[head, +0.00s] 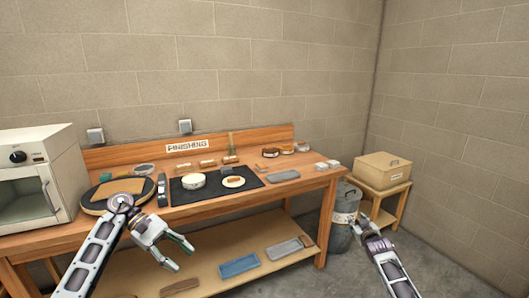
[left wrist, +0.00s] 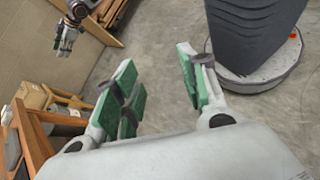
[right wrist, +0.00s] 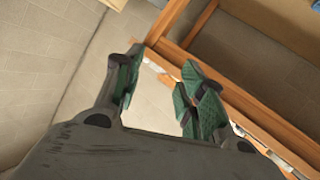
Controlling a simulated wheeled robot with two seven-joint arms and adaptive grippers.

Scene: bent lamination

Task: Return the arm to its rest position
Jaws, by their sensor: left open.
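My left gripper (head: 172,243) is in front of the wooden bench, over its lower part in the head view. In the left wrist view (left wrist: 160,80) its green-padded fingers are wide apart with only bare floor between them. My right gripper (head: 366,225) is at the right, in front of a grey bin in the head view. In the right wrist view (right wrist: 158,82) its fingers stand apart with nothing held between them.
The bench (head: 310,180) carries a black mat (head: 210,198), a white round dish (head: 193,181), and small items. A white oven (head: 40,175) stands at left. A grey bin (head: 342,235) and cardboard box (head: 383,167) stand at right.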

